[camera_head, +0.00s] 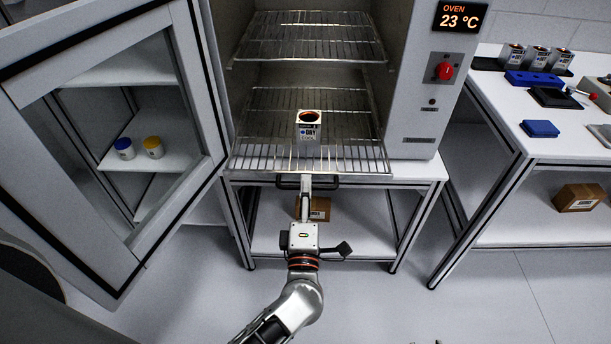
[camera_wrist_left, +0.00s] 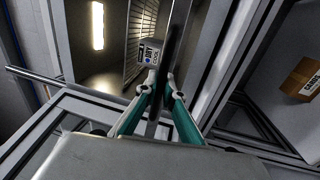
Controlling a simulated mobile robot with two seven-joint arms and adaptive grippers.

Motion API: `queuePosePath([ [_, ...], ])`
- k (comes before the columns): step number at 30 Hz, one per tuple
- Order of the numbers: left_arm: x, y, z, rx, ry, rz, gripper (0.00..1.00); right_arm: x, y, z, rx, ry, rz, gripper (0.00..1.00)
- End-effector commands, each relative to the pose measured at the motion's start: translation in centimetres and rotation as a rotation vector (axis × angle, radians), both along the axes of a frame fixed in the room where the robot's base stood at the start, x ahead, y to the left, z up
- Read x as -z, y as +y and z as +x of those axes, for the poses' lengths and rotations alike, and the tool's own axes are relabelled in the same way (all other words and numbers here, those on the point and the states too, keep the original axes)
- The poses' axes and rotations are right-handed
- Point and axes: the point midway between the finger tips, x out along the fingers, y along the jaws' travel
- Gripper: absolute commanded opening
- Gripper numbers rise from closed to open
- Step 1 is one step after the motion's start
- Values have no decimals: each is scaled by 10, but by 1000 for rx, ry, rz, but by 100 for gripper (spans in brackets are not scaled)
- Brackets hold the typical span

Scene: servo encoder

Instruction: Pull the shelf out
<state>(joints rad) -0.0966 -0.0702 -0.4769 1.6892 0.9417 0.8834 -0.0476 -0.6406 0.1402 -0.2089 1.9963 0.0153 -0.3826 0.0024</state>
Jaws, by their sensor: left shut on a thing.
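The lower wire shelf (camera_head: 352,158) of the open oven extends forward, with its front edge near the front of the oven's bench. A dark bar handle (camera_head: 327,183) is at its front edge; it also shows in the wrist view (camera_wrist_left: 174,48), passing between the fingers. My left gripper (camera_head: 306,183) reaches up from below and is shut on the handle; its fingers (camera_wrist_left: 161,92) close on either side of it. A labelled container (camera_head: 309,133) stands upright on the shelf; it also shows in the wrist view (camera_wrist_left: 149,51). My right gripper is not in view.
An upper wire shelf (camera_head: 310,27) is inside the oven. The glazed door (camera_head: 209,80) stands open at the left. A carton (camera_head: 318,209) lies under the bench. A table (camera_head: 500,130) with several items is at the right. Floor in front is clear.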

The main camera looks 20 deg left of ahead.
Motion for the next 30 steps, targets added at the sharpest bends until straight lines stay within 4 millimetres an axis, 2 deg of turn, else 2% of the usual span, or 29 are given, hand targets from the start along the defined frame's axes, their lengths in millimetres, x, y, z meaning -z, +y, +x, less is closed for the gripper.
queuePosePath([
  [6,0,-1,-5,-2,0,-1,0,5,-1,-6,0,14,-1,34],
  [16,0,-1,-6,-1,0,0,0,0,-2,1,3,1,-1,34],
  [18,0,-1,-5,-1,0,0,23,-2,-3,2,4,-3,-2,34],
  [30,1,-2,-7,0,0,0,24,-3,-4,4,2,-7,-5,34],
])
